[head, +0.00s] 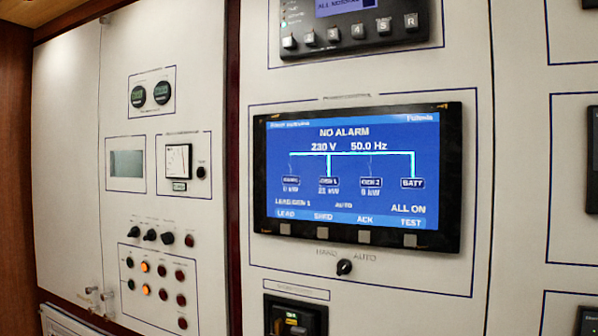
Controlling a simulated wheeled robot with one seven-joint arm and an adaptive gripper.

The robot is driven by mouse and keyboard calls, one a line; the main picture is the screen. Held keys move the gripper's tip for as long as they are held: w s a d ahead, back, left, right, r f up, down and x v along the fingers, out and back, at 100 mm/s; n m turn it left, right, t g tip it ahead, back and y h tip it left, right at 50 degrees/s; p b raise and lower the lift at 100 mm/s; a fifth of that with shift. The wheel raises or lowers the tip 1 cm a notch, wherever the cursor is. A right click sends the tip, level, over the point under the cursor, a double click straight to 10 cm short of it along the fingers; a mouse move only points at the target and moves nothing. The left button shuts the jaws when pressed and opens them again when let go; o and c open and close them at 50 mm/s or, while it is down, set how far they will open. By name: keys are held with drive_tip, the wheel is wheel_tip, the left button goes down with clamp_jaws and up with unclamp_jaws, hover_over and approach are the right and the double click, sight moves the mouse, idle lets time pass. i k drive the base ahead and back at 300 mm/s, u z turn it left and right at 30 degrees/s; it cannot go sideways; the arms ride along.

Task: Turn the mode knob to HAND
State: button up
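The mode knob (344,267) is a small round black knob on the white panel, below the wide blue display. The label HAND (326,253) is above it to the left and the label AUTO (365,257) above it to the right. A pale mark shows on the knob, but it is too small to tell surely which label it points at. The display (352,175) reads NO ALARM and has the word AUTO near its lower middle. My gripper is not in view.
A row of grey buttons (325,233) runs under the display. The left panel holds small knobs (150,235), lit buttons and meters. Nothing stands in front of the knob.

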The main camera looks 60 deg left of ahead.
sight(345, 267)
drive_tip(key=u, duration=1.5)
